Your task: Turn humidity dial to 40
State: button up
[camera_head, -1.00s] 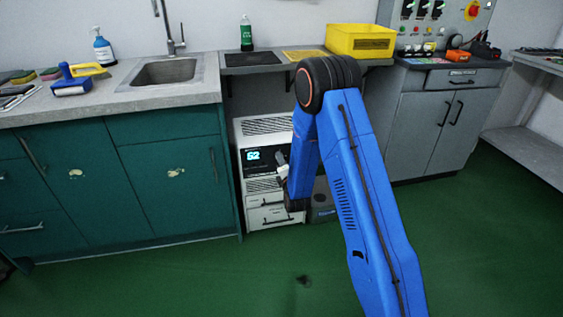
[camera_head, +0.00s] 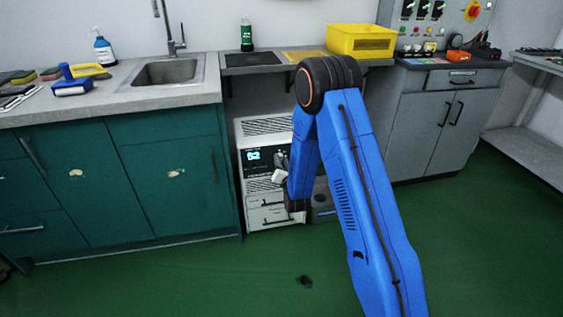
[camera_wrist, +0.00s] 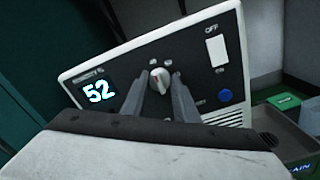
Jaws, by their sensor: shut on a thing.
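The humidity unit (camera_head: 268,130) is a white cabinet with a black front panel, under the counter. Its display (camera_wrist: 98,92) reads 52 in the wrist view. The humidity dial (camera_wrist: 160,78) is a small pale knob on the panel, right of the display. My gripper (camera_wrist: 160,86) is shut on the dial, with one grey finger on each side of it. The panel looks tilted in the wrist view. In the head view my gripper (camera_head: 281,160) is at the panel, and the arm hides the unit's right part and the dial.
A white switch (camera_wrist: 217,50) and a blue button (camera_wrist: 225,96) are right of the dial. A grey bin (camera_wrist: 284,130) with a green item stands right of the unit. Green cabinets (camera_head: 168,180) are close on the left. The green floor in front is open.

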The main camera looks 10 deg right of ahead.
jog(key=shift+f, duration=0.15)
jog(key=o, duration=1.1)
jog(key=shift+c, duration=0.2)
jog(key=shift+s, duration=0.15)
